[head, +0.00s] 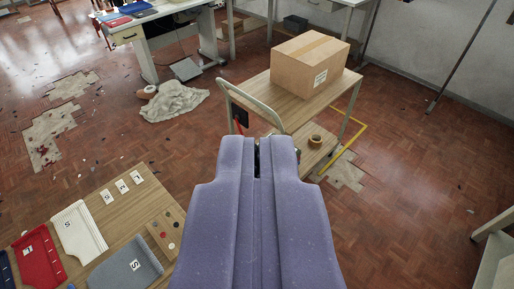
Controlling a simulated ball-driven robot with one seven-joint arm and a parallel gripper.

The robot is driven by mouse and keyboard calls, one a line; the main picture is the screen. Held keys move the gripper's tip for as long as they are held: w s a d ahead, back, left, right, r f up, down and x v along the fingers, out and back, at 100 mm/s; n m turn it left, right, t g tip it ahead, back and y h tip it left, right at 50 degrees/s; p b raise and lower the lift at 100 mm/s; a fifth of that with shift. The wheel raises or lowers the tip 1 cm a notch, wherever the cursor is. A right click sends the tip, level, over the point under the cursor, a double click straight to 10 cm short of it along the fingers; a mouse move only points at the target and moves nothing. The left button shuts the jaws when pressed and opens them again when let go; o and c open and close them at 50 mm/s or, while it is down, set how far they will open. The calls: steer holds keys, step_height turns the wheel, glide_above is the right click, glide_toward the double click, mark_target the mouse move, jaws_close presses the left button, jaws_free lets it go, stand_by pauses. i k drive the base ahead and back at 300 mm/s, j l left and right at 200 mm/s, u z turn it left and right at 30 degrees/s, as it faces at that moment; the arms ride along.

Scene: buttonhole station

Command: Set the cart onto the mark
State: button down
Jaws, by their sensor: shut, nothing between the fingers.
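The cart (274,96) has a wooden top, a lower shelf and a pale looped handle (249,101) at its left end. A cardboard box (310,66) with a small label sits on its top. The mark is a yellow outline (347,148) on the floor, showing at the cart's right side; the cart and its box hide part of it. I cannot tell how much of the cart stands inside it. My gripper (257,145) is lavender, points away from the camera and is shut and empty. In the picture its tips lie just below the handle, apparently apart from it.
A crumpled grey cloth (174,101) lies on the floor left of the cart. Desks stand at the back. A pale furniture edge (492,249) is at lower right. Floor right of the cart is mostly clear.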

mark_target(290, 114)
steer(key=i+l+z, duration=0.15)
steer(key=i+z, duration=0.15)
steer(key=i+l+z, duration=0.25)
steer(key=i, duration=0.25)
steer(key=i+z, duration=0.3)
steer(key=i, duration=0.2)
steer(key=i+j+u, duration=0.1)
steer(key=i+u, duration=0.55)
steer(key=u, duration=0.15)
steer(key=i+l+u, duration=0.15)
steer(key=i+u, duration=0.25)
steer(key=i+j+u, duration=0.1)
steer(key=i+u, duration=0.45)
steer(key=i, duration=0.2)
